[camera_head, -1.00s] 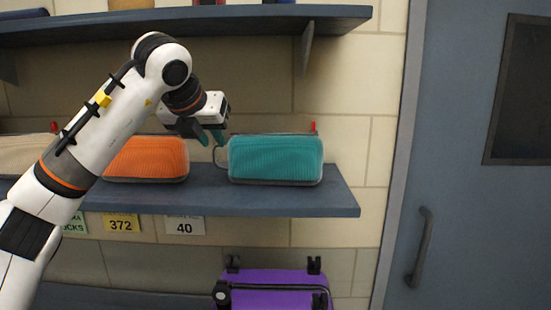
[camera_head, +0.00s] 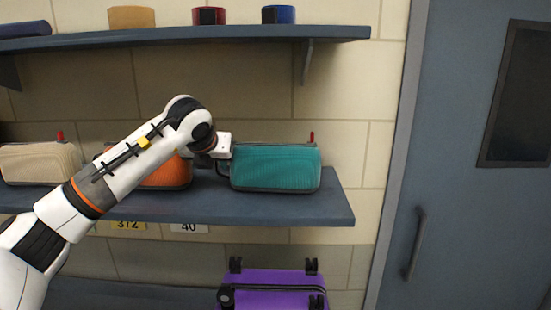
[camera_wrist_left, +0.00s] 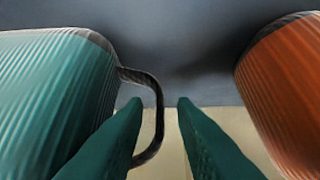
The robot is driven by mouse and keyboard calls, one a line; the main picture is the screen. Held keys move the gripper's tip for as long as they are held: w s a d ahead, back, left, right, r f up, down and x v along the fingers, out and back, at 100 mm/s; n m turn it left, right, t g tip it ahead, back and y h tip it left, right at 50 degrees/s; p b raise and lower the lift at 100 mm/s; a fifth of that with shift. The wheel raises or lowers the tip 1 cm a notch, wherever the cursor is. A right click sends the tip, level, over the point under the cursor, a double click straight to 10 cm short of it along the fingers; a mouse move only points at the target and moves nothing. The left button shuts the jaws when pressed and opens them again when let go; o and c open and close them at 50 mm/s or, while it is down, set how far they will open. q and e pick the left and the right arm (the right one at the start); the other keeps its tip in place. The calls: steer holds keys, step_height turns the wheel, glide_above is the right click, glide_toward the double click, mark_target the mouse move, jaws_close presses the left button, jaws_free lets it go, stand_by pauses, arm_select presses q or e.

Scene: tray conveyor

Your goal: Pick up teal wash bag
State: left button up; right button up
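The teal wash bag (camera_head: 275,168) lies on the middle shelf near its right end, with a red zip tab on top. In the left wrist view the bag (camera_wrist_left: 50,100) is at left, with a dark strap loop (camera_wrist_left: 158,110) on its near side. My left gripper (camera_head: 212,163) is at the bag's left end in the head view, its fingers mostly hidden there. In the wrist view its two green fingers (camera_wrist_left: 158,103) are apart, with the outer part of the loop showing between them. I cannot tell how deep the strap sits. My right gripper is out of view.
An orange bag (camera_head: 168,172) stands close left of the gripper, also in the wrist view (camera_wrist_left: 290,95). A beige bag (camera_head: 40,162) is further left. The upper shelf (camera_head: 200,35) holds small containers. A purple suitcase (camera_head: 275,290) is below; a door (camera_head: 460,200) is at right.

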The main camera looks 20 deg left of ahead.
arm_select(q)
steer(key=shift+w+a+f, duration=0.1)
steer(key=shift+w+f, duration=0.25)
steer(key=shift+f, duration=0.05)
steer(key=shift+r, duration=0.1)
jaws_close()
steer(key=shift+r, duration=0.1)
